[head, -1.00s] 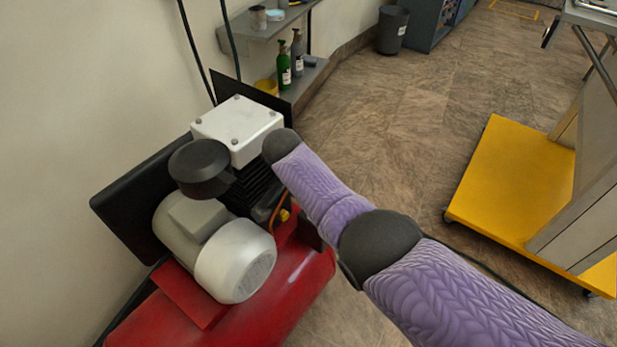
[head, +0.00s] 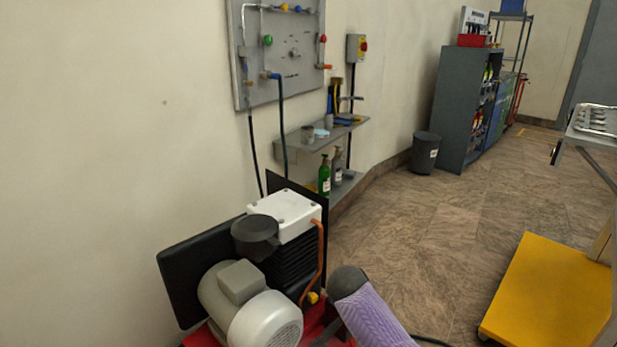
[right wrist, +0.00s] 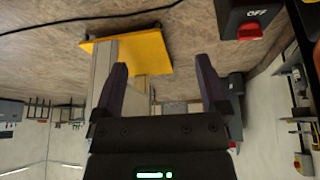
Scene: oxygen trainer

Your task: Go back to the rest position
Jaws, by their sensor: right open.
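My right gripper (right wrist: 163,90) shows in the right wrist view with its two dark fingers wide apart and nothing between them. A dark box marked OFF with a red button (right wrist: 250,31) is beyond the fingers, at the upper right, apart from them. In the head view, a purple-sleeved link of my arm (head: 372,315) with a dark rounded end is at the bottom, close beside the compressor (head: 240,285). The compressor has a grey motor, a white-topped head and a red tank. No gripper shows in the head view, and my left gripper is in neither view.
A bin (head: 424,153) and a grey cabinet (head: 457,110) stand farther back. A yellow-based cart (head: 545,290) is at right. The floor between is open.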

